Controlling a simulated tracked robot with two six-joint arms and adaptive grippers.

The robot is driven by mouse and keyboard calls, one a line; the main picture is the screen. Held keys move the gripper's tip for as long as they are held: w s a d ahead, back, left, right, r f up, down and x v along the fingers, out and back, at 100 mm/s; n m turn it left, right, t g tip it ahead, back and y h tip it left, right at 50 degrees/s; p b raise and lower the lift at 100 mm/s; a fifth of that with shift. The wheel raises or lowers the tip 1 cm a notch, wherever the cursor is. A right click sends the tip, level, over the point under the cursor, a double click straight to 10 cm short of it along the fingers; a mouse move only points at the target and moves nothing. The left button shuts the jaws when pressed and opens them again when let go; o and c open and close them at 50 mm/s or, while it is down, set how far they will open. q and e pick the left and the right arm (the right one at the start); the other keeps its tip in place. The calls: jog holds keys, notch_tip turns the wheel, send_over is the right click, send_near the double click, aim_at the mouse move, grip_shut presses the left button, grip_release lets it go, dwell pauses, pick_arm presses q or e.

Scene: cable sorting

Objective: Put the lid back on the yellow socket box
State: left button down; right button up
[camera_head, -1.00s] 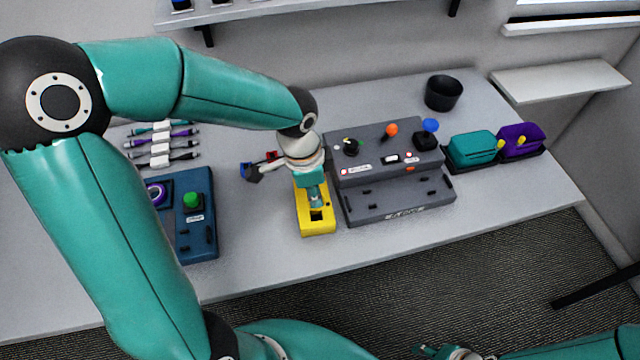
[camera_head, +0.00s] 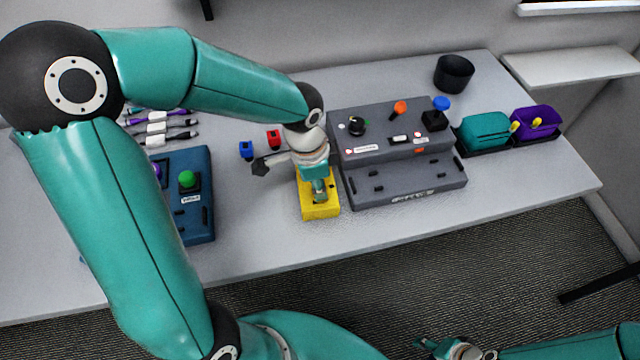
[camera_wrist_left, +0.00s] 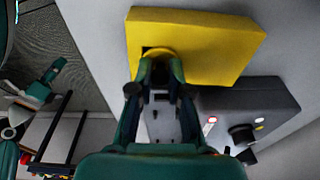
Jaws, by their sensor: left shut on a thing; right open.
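The yellow socket box (camera_head: 318,211) stands on the table, left of the grey console's front. It also shows in the left wrist view (camera_wrist_left: 205,45), with part of a dark square opening. My left gripper (camera_head: 320,194) points down at the box. In the left wrist view my left gripper (camera_wrist_left: 160,72) is shut on a small rounded yellow piece, the lid (camera_wrist_left: 158,53), right over the opening. The fingers hide much of the lid, and I cannot tell whether it is seated. My right gripper (camera_head: 447,349) is open and empty at the bottom edge, away from the table.
The grey console (camera_head: 400,180) stands close to the box's right. A blue panel (camera_head: 198,220) with a green button is at left. Teal (camera_head: 486,132) and purple (camera_head: 537,122) bins are at right.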

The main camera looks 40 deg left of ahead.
pick_arm(q)
jog(key=shift+s+d, duration=0.1)
jog(key=shift+s, duration=0.55)
jog(key=shift+w+r, duration=0.2)
jog(key=shift+r, duration=0.05)
dwell(1.2)
jog(key=shift+f, duration=0.2)
dwell(0.9)
jog(key=c, duration=0.6)
grip_release()
jog(key=shift+o, duration=0.2)
jog(key=shift+r, duration=0.1)
notch_tip(320, 180, up, 7)
jog(key=p, duration=0.5)
dwell(0.4)
